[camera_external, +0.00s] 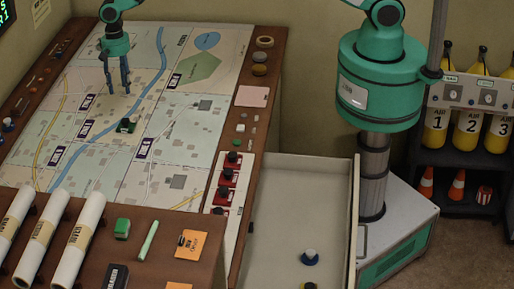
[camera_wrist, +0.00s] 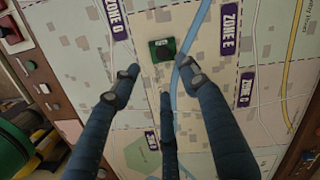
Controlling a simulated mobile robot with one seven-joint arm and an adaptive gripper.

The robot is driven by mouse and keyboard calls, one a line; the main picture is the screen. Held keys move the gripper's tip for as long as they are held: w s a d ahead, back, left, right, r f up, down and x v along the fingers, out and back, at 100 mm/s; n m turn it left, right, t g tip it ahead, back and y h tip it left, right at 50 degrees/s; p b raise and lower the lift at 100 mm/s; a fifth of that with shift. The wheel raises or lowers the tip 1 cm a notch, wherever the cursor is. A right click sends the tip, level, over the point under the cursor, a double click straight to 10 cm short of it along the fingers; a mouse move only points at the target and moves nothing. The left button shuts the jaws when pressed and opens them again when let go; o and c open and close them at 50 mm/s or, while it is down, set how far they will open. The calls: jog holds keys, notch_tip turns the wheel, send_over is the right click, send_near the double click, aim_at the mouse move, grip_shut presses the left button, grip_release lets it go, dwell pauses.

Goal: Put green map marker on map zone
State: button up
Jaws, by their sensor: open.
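The green map marker (camera_external: 126,125), with a dark knob on top, stands upright on the large map (camera_external: 190,125) near the blue river line. In the wrist view the marker (camera_wrist: 162,50) sits between the purple Zone D and Zone E (camera_wrist: 230,32) labels. My gripper (camera_external: 118,92) hangs over the map with its fingers pointing down, behind the marker in the external view. In the wrist view its three blue fingers (camera_wrist: 160,76) are spread and empty. The marker lies beyond the fingertips, with a gap between.
Rolled maps (camera_external: 35,238), a green block (camera_external: 122,229) and an orange card (camera_external: 191,245) lie on the front ledge. An open drawer (camera_external: 284,215) at right holds a blue marker (camera_external: 309,258). The map around the marker is flat and clear.

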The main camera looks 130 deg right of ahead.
jog(key=s+a+r+n+t+h, duration=0.1)
jog(key=s+a+r+n, duration=0.35)
jog(key=a+r, duration=0.8)
jog(key=s+a+r+n+t, duration=0.1)
jog(key=s+a+r+n, duration=0.4)
jog(key=r, duration=1.2)
jog(key=s+a+r+n+t, duration=0.1)
jog(key=s+a+r+n, duration=0.1)
jog(key=s+a+r, duration=0.4)
jog(key=s+a+r+n, duration=0.2)
jog(key=s+a, duration=0.6)
jog(key=s, duration=0.2)
jog(key=s+a+r+n+t, duration=0.1)
jog(key=s+a+r+n, duration=0.1)
jog(key=s+a+r, duration=0.4)
jog(key=s+a+f+n, duration=0.2)
jog(key=s+a+f, duration=0.1)
jog(key=s, duration=0.6)
jog(key=s+a+f+n+t, duration=0.1)
jog(key=s+a+f+n, duration=0.2)
jog(key=s, duration=0.7)
jog(key=shift+s+a, duration=0.2)
jog(key=shift+a, duration=0.35)
notch_tip(320, 180, down, 12)
jog(key=b, duration=1.1)
jog(key=shift+r, duration=0.25)
